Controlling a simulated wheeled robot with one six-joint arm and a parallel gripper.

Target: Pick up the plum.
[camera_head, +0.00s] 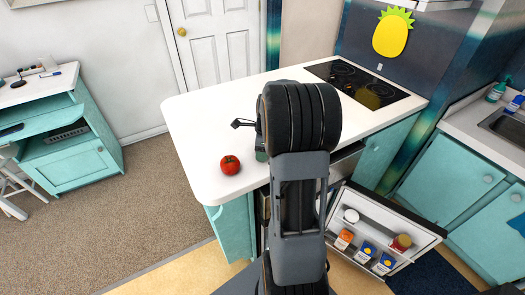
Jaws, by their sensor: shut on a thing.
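I cannot make out a plum in the head view. My own arm stands in the middle of the picture and covers part of the white counter (205,115). A small dark part of my gripper (238,123) shows left of the arm, over the counter. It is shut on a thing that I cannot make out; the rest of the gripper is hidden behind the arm. A red tomato (230,165) sits on the counter near its front left edge, below and apart from the gripper.
A greenish object (261,152) is partly hidden behind my arm. A black cooktop (365,85) is at the counter's far right. An open fridge door (385,225) with several items juts out at lower right. The counter's left part is clear. A teal desk (70,165) stands far left.

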